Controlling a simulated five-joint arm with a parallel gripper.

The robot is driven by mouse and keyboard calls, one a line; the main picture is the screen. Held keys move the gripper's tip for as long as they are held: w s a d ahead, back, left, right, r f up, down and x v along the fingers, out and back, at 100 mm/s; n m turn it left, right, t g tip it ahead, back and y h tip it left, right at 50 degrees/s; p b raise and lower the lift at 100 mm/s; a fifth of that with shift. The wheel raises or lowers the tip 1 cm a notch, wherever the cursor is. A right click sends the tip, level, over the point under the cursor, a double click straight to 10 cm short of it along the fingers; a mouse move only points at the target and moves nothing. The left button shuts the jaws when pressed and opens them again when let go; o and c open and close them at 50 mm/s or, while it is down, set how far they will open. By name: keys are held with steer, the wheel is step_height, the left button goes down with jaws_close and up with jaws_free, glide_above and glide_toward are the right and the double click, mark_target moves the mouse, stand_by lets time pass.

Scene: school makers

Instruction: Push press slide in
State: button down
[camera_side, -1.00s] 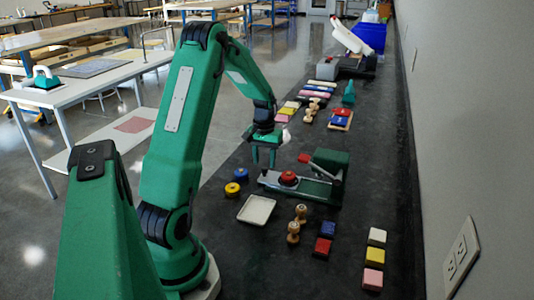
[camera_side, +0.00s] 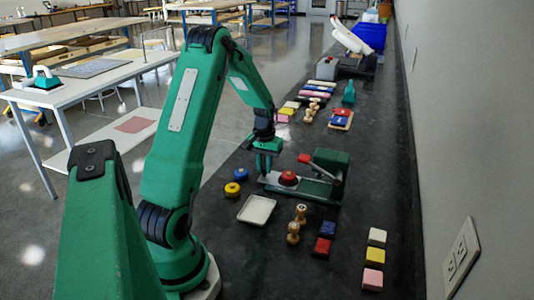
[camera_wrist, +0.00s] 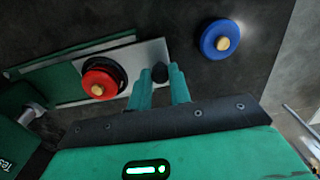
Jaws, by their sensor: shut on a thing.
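The green press (camera_side: 326,178) stands on the dark bench with a red-ended lever. Its pale slide (camera_side: 272,182) sticks out to the left and carries a red round piece (camera_side: 288,177). In the side view my gripper (camera_side: 263,166) is down at the slide's left end.
A blue round piece (camera_wrist: 220,38) lies beside the slide's outer end; a yellow one (camera_side: 240,174) is near it. A white tray (camera_side: 257,210), wooden stamps (camera_side: 294,232) and colored blocks (camera_side: 375,256) lie in front. More pads and blocks lie behind.

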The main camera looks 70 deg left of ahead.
mark_target(284, 174)
steer(key=w+d, duration=0.5)
stand_by(0.3)
steer(key=c, duration=1.3)
jaws_free()
steer(key=shift+r, duration=0.15)
steer(key=shift+r, duration=3.8)
